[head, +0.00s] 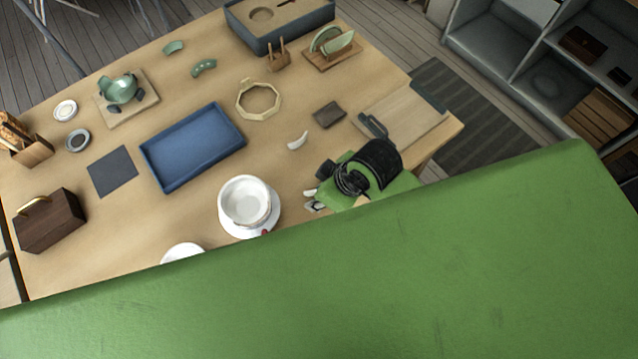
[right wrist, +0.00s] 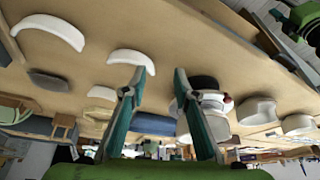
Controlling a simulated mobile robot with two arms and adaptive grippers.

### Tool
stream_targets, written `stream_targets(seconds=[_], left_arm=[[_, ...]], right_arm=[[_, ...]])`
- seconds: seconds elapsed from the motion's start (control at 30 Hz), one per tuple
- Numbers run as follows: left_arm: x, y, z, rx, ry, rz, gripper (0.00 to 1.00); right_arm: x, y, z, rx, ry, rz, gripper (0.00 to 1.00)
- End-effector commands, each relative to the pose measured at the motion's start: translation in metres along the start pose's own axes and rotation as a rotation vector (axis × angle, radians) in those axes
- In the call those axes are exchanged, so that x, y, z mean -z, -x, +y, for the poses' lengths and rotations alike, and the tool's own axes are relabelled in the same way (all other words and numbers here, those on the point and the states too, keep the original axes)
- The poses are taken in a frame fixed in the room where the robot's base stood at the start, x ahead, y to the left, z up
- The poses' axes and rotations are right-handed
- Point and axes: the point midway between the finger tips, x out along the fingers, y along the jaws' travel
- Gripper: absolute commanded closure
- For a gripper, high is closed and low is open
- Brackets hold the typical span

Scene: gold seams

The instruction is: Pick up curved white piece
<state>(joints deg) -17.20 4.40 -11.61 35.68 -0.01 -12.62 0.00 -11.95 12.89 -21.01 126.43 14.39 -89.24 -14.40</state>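A small curved white piece (head: 298,141) lies on the wooden table, right of the blue tray. In the right wrist view, several curved white pieces show: one at the upper left (right wrist: 50,28), one (right wrist: 130,59) by the left fingertip, and a smaller one (right wrist: 102,93) lower down. My right gripper (right wrist: 159,80) is open, with nothing seen between its fingers. In the head view it is low over the table, just below the curved piece, partly hidden by its own arm. White bits (head: 310,193) show beside it; I cannot tell what they are. My left gripper is not in view.
White bowl (head: 245,202) on a plate stands left of my right gripper. Blue tray (head: 205,134), octagonal wooden frame (head: 242,100) and dark flat block (head: 330,115) lie nearby. A wooden board (head: 405,112) is at the right. A large green surface hides the near table.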

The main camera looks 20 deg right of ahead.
Motion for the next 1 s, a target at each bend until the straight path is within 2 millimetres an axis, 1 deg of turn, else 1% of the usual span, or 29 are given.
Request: stream_targets(seconds=[0.03,0.1,0.2,0.3,0.37,0.4,0.5,0.6,0.7,0.77,0.87,0.97,1.0], left_arm=[[0.001,0.001,0.0,0.0,0.0,0.001,0.6],[0.002,0.003,0.0,0.0,0.0,0.002,0.6],[0.002,0.004,0.0,0.0,0.0,0.001,0.6],[0.001,0.006,-0.001,0.001,0.0,0.001,0.6],[0.001,0.007,-0.001,0.001,0.0,0.0,0.6],[0.001,0.007,-0.001,0.001,0.0,0.0,0.6],[0.001,0.008,-0.002,0.002,0.001,-0.001,0.6],[0.0,0.009,-0.003,0.003,0.001,-0.001,0.6],[0.0,0.01,-0.003,0.004,0.002,-0.002,0.6],[0.0,0.01,-0.004,0.004,0.002,-0.002,0.6],[0.0,0.011,-0.004,0.004,0.002,-0.002,0.6],[0.0,0.014,-0.004,0.005,0.002,-0.003,0.6],[0.0,0.015,-0.004,0.005,0.002,-0.003,0.6]], right_arm=[[0.019,0.004,-0.002,0.019,0.103,0.01,0.73],[0.039,0.009,-0.01,0.056,0.262,0.011,0.73],[0.06,0.017,-0.017,0.103,0.505,-0.01,0.73],[0.07,0.027,-0.016,0.141,0.74,-0.056,0.73],[0.071,0.034,-0.012,0.161,0.872,-0.095,0.73],[0.071,0.038,-0.008,0.175,0.953,-0.125,0.73],[0.068,0.05,0.005,0.207,1.122,-0.2,0.73],[0.064,0.06,0.02,0.234,1.243,-0.267,0.73],[0.06,0.068,0.03,0.258,1.316,-0.316,0.73],[0.058,0.071,0.034,0.268,1.343,-0.333,0.73],[0.054,0.069,0.037,0.279,1.362,-0.35,0.73],[0.047,0.055,0.037,0.283,1.363,-0.353,0.73],[0.043,0.048,0.037,0.284,1.363,-0.354,0.73]])
